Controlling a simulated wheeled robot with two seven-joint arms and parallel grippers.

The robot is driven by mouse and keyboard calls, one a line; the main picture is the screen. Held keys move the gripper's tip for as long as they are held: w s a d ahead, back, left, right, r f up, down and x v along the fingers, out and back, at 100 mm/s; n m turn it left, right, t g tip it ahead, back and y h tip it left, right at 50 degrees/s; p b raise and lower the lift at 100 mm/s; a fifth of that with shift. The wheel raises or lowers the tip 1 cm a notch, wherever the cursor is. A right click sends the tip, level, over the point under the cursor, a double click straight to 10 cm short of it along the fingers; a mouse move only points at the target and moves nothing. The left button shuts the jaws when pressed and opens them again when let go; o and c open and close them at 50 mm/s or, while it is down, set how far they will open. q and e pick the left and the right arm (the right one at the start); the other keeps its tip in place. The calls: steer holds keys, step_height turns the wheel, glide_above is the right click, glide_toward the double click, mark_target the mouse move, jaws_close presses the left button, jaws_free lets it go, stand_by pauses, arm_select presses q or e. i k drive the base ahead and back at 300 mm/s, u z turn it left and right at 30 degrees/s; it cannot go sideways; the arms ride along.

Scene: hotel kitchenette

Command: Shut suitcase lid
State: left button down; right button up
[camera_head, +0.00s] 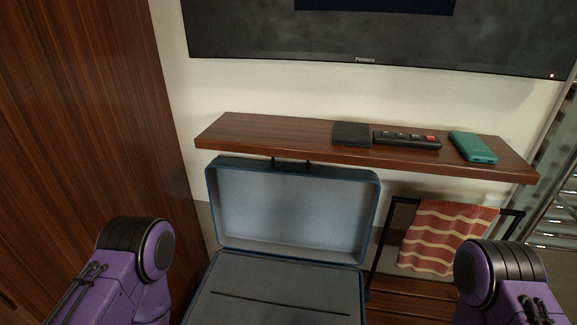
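A blue suitcase with a grey lining stands open below the wall shelf. Its lid (290,212) is raised about upright, with its top edge just under the shelf's front edge. Its base (275,293) lies open toward me, looks empty and is cut off by the bottom of the view. Purple and black links of my two arms show at the lower left and lower right, on either side of the suitcase. Neither gripper is in view.
The wooden shelf (240,132) holds a dark flat box (351,134), a black remote (407,140) and a teal power bank (473,147). A striped towel (446,235) hangs on a rack at right. A wooden panel (85,130) stands at left. A television (380,35) hangs above.

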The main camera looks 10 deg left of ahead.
mark_target(297, 210)
steer(key=z, duration=2.2)
steer(key=k, duration=0.9)
steer(key=u, duration=0.95)
steer(key=i, duration=0.5)
steer(key=z, duration=0.05)
